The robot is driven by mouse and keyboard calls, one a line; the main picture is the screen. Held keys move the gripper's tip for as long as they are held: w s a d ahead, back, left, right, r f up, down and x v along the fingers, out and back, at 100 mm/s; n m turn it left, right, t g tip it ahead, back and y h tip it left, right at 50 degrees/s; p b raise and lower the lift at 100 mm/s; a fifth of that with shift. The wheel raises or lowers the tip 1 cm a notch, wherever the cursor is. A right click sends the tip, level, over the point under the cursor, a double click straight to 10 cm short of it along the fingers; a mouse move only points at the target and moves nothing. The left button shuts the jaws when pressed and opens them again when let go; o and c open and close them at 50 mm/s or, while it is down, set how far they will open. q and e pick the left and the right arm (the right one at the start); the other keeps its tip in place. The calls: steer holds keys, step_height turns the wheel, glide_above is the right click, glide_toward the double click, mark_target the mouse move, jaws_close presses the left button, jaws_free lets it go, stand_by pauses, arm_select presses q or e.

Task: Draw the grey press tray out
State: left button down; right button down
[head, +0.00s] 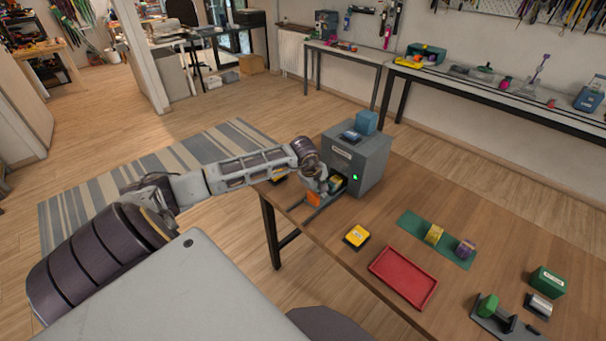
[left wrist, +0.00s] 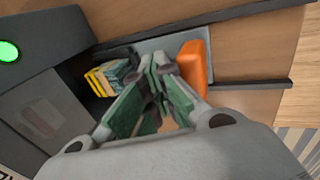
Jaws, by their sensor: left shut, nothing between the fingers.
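The grey press (head: 362,160) stands on the wooden table with a green light on its front. The grey press tray (left wrist: 180,42) shows at the press opening, between dark rails. Its orange handle (head: 313,198) is at the outer end; it also shows in the left wrist view (left wrist: 194,66). A yellow and teal block (left wrist: 107,78) sits at the inner end of the tray. My left gripper (head: 321,188) is shut and empty, with its fingertips (left wrist: 157,72) beside the handle, on the block's side. Whether they touch the handle cannot be told. My right gripper is out of view.
A yellow block (head: 356,236) and a red tray (head: 404,277) lie in front of the press. A green mat (head: 420,225) carries two small blocks. A green-handled tool (head: 488,305) and a green box (head: 547,280) are at the right.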

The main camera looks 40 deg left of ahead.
mark_target(310, 205)
arm_select(q)
steer(key=shift+s+a+p, duration=0.2)
steer(key=shift+s+p, duration=0.4)
steer(key=shift+s, duration=2.4)
steer(key=shift+s+a+p, duration=0.15)
steer(key=shift+s+p, duration=0.35)
steer(key=shift+s, duration=0.2)
steer(key=shift+w, duration=0.15)
steer(key=shift+w+b, duration=0.5)
steer(key=shift+b, duration=0.4)
step_height(310, 205, up, 7)
steer(key=p, duration=0.3)
